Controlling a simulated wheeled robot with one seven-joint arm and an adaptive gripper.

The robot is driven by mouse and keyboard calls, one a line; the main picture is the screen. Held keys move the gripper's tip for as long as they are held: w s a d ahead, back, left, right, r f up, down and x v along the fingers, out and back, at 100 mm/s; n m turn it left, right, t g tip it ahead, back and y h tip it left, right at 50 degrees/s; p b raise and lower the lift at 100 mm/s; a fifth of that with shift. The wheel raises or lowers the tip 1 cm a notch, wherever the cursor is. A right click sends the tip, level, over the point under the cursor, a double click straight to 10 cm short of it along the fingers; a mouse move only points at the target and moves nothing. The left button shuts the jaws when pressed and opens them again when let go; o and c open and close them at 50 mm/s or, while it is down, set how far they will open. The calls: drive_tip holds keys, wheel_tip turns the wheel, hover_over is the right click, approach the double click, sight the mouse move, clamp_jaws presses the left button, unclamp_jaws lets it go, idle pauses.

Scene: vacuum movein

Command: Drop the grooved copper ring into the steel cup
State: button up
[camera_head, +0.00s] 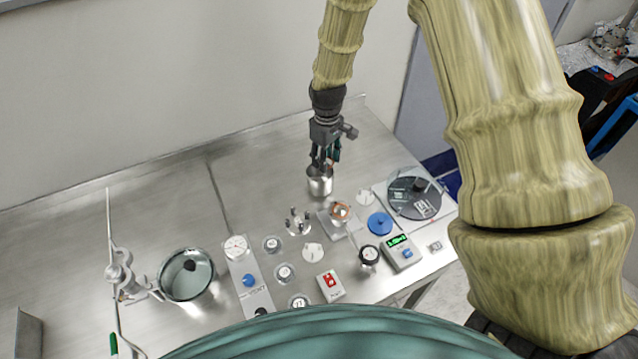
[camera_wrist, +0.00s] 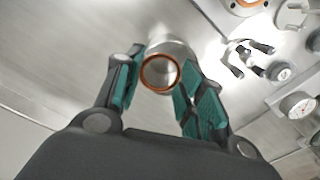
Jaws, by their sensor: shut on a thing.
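The copper ring (camera_wrist: 160,91) is between the teal fingertips of my gripper (camera_wrist: 160,73) in the wrist view, and the gripper is shut on it. Its grooves are too small to make out. The steel cup (camera_head: 319,185) stands upright on the steel bench, and my gripper (camera_head: 323,164) is right above its mouth in the head view. In the wrist view the cup (camera_wrist: 175,48) lies beyond the ring, partly hidden by it and the fingers. The ring is not clear in the head view. I cannot tell the exact gap between ring and cup.
A copper-topped fixture (camera_head: 340,211) stands just below and right of the cup. A pronged metal stand (camera_head: 298,222), a blue disc (camera_head: 380,223) and a dark round plate (camera_head: 414,197) are nearby. The bench behind the cup is clear.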

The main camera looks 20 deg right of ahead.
wheel_tip(320, 180, down, 2)
drive_tip(key=shift+f+b, duration=0.1)
drive_tip(key=shift+b, duration=0.4)
drive_tip(key=o, duration=0.8)
wheel_tip(320, 180, up, 12)
idle(0.6)
